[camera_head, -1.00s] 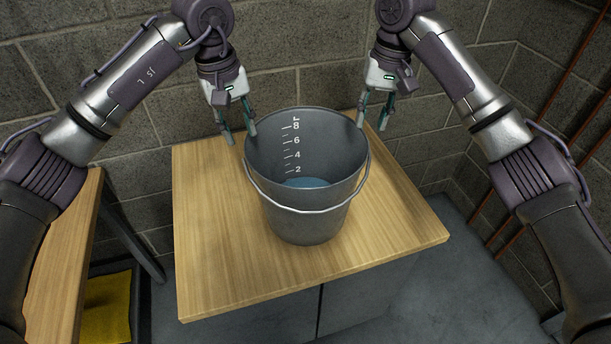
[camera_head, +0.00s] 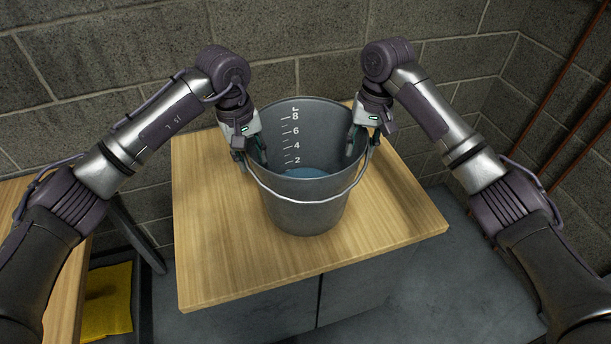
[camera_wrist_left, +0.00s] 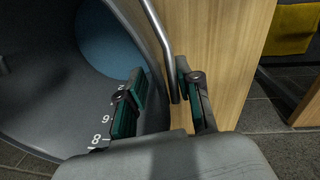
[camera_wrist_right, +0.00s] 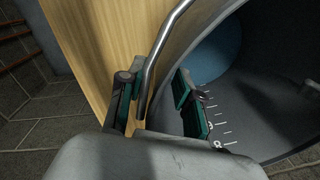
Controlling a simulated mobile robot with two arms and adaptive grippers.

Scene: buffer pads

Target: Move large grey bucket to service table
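The large grey bucket (camera_head: 305,218) stands upright on a wooden tabletop (camera_head: 215,255), with a blue patch in its bottom and white level marks inside. Its metal handle hangs down across the near side. My left gripper (camera_head: 252,157) is at the bucket's left rim, and my right gripper (camera_head: 360,150) is at the right rim. In the left wrist view the fingers (camera_wrist_left: 165,98) are apart, one inside the bucket (camera_wrist_left: 60,70) and one outside. In the right wrist view the fingers (camera_wrist_right: 160,103) likewise straddle the rim and handle. Which surface is the service table cannot be told.
Another wooden table (camera_head: 58,280) stands at the left edge, apart from the bucket's table. A yellow item (camera_head: 106,300) lies low between them. A block wall (camera_head: 310,50) is close behind, and rusty pipes (camera_head: 570,105) run at the right.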

